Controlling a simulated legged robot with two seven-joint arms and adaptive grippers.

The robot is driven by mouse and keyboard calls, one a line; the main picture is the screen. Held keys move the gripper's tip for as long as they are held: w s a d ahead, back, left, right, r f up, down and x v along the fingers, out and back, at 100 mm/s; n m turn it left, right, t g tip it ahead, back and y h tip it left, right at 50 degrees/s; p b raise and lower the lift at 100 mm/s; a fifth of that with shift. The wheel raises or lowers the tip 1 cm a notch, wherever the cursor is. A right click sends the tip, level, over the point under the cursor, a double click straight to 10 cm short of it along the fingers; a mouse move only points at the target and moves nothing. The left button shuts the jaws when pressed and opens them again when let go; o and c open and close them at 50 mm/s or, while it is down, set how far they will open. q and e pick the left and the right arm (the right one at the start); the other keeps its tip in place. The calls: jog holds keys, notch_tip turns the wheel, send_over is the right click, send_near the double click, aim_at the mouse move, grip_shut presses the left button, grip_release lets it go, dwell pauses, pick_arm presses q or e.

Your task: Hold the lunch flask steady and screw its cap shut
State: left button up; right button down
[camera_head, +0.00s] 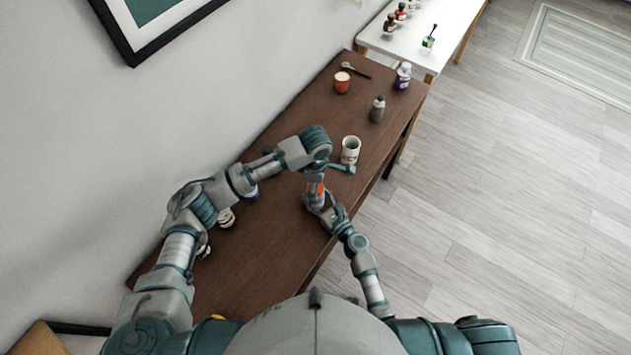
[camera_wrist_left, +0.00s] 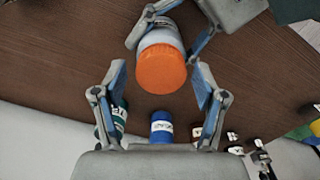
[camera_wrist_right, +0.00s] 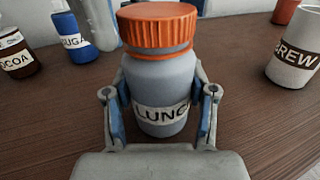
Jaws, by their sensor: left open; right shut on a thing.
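The lunch flask (camera_wrist_right: 161,98) is a grey bottle with a white label reading "LUNC". It stands upright on the brown table (camera_head: 280,225), with its ribbed orange cap (camera_wrist_right: 158,27) on top. My right gripper (camera_wrist_right: 161,112) is shut around the flask's body. In the left wrist view the orange cap (camera_wrist_left: 161,69) is between and just beyond the fingertips of my left gripper (camera_wrist_left: 160,88), which is open and apart from it. In the head view the cap (camera_head: 315,189) shows as a small orange patch below the left gripper; the grippers hide most of the flask.
A white "BREW" mug (camera_wrist_right: 295,55) stands nearby. A blue "SUGA" jar (camera_wrist_right: 75,36) and a brown "COCOA" jar (camera_wrist_right: 17,52) stand on the other side. Farther along the table are a red cup (camera_head: 342,83) and a dark bottle (camera_head: 377,109).

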pick_arm(q)
jog(key=c, duration=1.2)
jog(key=m, duration=1.6)
jog(key=shift+w, duration=0.1)
jog(key=m, duration=1.1)
pick_arm(e)
jog(key=shift+a, duration=0.1)
pick_arm(q)
jog(key=m, duration=0.5)
jog(key=shift+m, duration=0.3)
jog(key=m, duration=0.5)
jog(key=shift+w+a+m, duration=0.1)
jog(key=shift+m, duration=0.2)
jog(key=m, duration=0.5)
pick_arm(e)
jog(key=shift+s, duration=0.1)
pick_arm(q)
jog(key=o, duration=1.4)
jog(key=shift+c, duration=0.2)
jog(key=shift+f, duration=0.1)
